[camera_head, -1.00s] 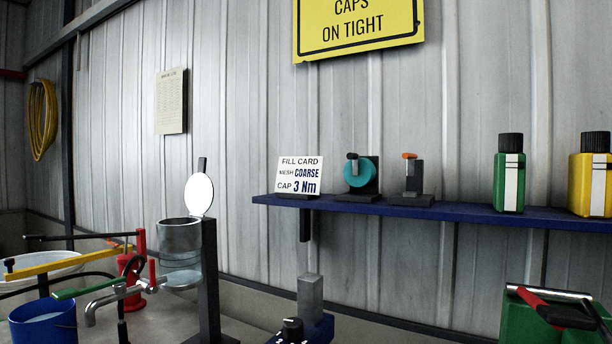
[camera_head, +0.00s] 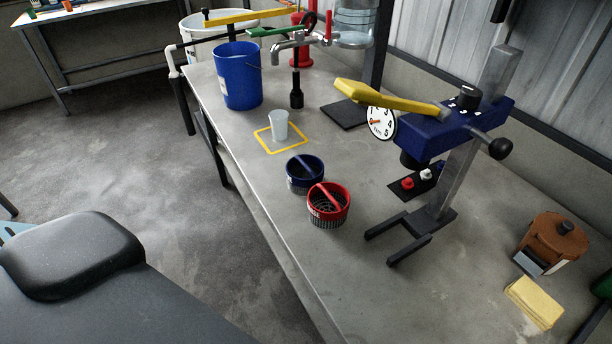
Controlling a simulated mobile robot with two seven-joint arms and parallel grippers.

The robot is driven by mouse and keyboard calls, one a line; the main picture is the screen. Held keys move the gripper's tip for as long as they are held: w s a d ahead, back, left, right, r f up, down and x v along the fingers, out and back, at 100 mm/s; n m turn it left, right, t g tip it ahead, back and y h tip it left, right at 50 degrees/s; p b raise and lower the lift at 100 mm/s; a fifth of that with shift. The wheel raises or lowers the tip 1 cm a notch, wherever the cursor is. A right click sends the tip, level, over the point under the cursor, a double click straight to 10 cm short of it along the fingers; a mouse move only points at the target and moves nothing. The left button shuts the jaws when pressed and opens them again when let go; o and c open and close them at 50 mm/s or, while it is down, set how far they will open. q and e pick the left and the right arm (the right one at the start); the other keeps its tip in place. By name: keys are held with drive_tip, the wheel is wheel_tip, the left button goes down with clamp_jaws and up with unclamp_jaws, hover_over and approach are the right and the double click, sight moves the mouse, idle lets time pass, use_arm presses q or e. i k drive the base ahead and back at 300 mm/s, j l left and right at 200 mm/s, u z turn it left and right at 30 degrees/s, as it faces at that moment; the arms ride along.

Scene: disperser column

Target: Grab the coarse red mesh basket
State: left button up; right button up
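The red mesh basket (camera_head: 328,207) stands upright on the grey workbench in the head view, near the bench's front edge. It has a red rim, a red handle bar across its top and a dark mesh below. A blue mesh basket (camera_head: 304,174) of similar shape stands just behind it to the left, close beside it or touching. Lettering on the red rim is too small to read. Neither of my grippers shows in the head view.
A disperser stand (camera_head: 442,190) with a yellow lever is right of the baskets. A clear cup (camera_head: 279,126) stands on a yellow-outlined square. A blue bucket (camera_head: 238,76) is behind. A yellow sponge (camera_head: 534,302) and brown container (camera_head: 549,243) lie right. The front bench surface is clear.

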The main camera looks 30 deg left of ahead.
sight(328, 203)
drive_tip(key=k+j+z, duration=0.1)
drive_tip(key=j, duration=0.3)
drive_tip(key=k+j, duration=0.1)
drive_tip(key=j, duration=0.3)
drive_tip(key=k+j+z, duration=0.15)
drive_tip(key=j, duration=0.2)
drive_tip(key=k+j+z, duration=0.1)
drive_tip(key=j, duration=0.3)
drive_tip(key=k+j, duration=0.15)
drive_tip(key=j, duration=0.2)
drive_tip(key=k+j+z, duration=0.15)
drive_tip(key=j, duration=0.2)
